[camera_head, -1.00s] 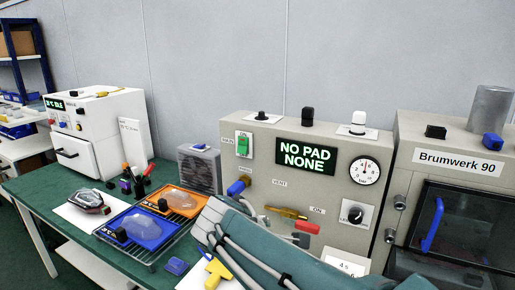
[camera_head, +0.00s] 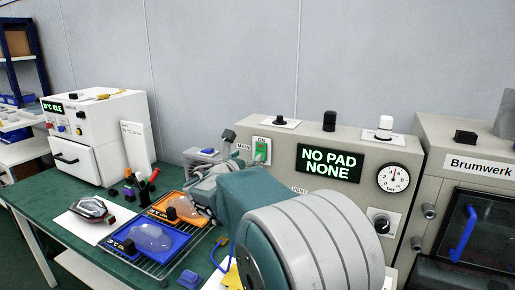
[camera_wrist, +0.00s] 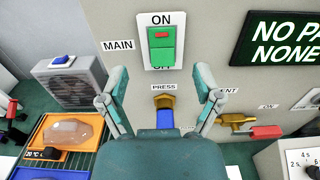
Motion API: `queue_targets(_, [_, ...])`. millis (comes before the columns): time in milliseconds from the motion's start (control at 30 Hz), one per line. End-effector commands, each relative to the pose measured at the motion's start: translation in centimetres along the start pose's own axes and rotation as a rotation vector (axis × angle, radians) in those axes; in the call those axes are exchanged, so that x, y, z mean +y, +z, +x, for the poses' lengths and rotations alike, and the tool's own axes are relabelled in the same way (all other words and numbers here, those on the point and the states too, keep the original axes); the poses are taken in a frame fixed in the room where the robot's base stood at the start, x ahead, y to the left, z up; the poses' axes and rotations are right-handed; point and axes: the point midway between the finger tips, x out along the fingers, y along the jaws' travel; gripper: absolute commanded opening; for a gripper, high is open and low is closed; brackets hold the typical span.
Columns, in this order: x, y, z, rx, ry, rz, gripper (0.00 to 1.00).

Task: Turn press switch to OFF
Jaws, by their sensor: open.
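The green switch (camera_wrist: 162,48) sits on a white plate on the beige panel, labelled MAIN, with ON above it and a partly hidden OFF below. It has a red mark on its upper part. It also shows in the head view (camera_head: 261,150), just right of my gripper. My gripper (camera_wrist: 161,85) is open and empty, its two fingers spread below and to either side of the switch. A PRESS label (camera_wrist: 164,87) sits lower, above a brass fitting with a blue handle (camera_wrist: 164,117), partly hidden by my gripper. I cannot tell whether the gripper touches anything.
A brass valve with a red handle (camera_wrist: 266,133) sits right of PRESS. The NO PAD NONE display (camera_head: 328,163) is right of the switch. Orange (camera_head: 181,209) and blue (camera_head: 148,243) trays stand on the bench, left of my arm. A grey vented box (camera_wrist: 75,85) is left.

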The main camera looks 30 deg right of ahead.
Motion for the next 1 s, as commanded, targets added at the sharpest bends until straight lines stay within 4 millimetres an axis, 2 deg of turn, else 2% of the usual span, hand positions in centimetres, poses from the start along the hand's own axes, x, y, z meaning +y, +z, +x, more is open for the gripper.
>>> queue_targets(100, [-0.1, 0.0, 2.5, 0.0, -0.005, 0.001, 0.83])
queue_targets(333, [-0.1, 0.0, 6.0, 0.001, -0.003, 0.002, 0.83])
queue_targets(500, [-0.1, 0.0, 6.9, 0.001, -0.001, 0.002, 0.83])
queue_targets(733, [-0.1, 0.0, 7.0, 0.001, -0.001, 0.003, 0.83])
queue_targets(767, [-0.1, 0.0, 7.0, 0.001, -0.001, 0.003, 0.78])
queue_targets(800, [-0.1, 0.0, 7.0, 0.001, -0.001, 0.003, 0.61])
queue_targets(867, [-0.1, 0.0, 7.0, 0.001, -0.001, 0.003, 0.34])
queue_targets(900, [-0.1, 0.0, 7.0, 0.001, -0.001, 0.003, 0.16])
queue_targets(933, [-0.1, 0.0, 7.0, 0.001, -0.001, 0.002, 0.03])
queue_targets(1000, [-0.1, 0.0, 7.0, 0.001, 0.0, 0.002, 0.01])
